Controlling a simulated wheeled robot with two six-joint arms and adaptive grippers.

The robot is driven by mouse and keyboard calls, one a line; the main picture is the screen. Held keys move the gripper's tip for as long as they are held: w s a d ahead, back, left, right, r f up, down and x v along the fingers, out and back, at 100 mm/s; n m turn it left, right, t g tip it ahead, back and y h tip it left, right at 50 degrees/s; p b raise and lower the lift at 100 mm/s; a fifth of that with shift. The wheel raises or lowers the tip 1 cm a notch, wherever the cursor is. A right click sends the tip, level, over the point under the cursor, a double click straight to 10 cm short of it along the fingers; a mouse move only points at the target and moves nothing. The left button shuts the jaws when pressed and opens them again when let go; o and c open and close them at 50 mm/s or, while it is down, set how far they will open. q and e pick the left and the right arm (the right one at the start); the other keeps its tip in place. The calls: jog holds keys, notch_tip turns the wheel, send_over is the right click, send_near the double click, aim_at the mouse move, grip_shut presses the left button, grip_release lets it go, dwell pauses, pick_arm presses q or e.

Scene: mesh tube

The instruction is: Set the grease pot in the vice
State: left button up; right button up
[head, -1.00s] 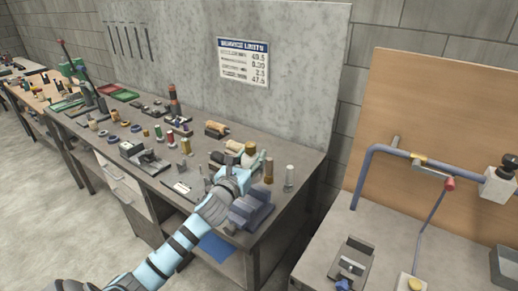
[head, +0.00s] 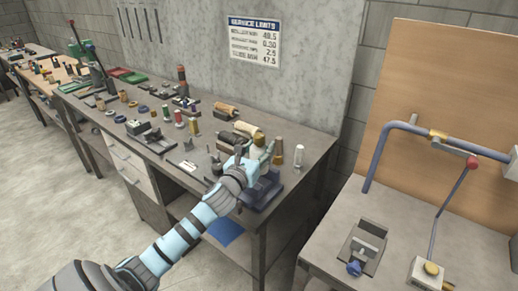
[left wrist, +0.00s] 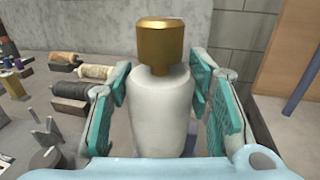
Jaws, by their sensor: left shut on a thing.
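The grease pot (left wrist: 162,115) is a white, round-shouldered pot with a gold cap. It stands upright between the teal pads of my left gripper (left wrist: 160,85), which is shut on it. In the head view my left gripper (head: 258,157) is over the right end of the long workbench, and the hand hides much of the pot. A blue-grey block-like fixture (head: 264,192), which looks like the vice, sits just below and to the right of the hand at the bench's front edge. Its jaws cannot be made out. My right gripper is not in view.
A brown cylinder (head: 278,149) and a silver one (head: 299,156) stand close to the right of the hand. Spools on holders (left wrist: 88,72) lie to the left. Another bench with a grey device (head: 362,246) is at the right.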

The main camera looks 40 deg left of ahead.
pick_arm(q)
jog(key=shift+w, duration=0.1)
dwell(0.3)
jog(key=shift+p, duration=0.4)
dwell(0.4)
jog(key=shift+p, duration=0.35)
jog(key=shift+f+b, duration=1.8)
jog(key=shift+f, duration=1)
dwell(2.1)
jog(key=o, duration=1.5)
jog(key=v, duration=1.2)
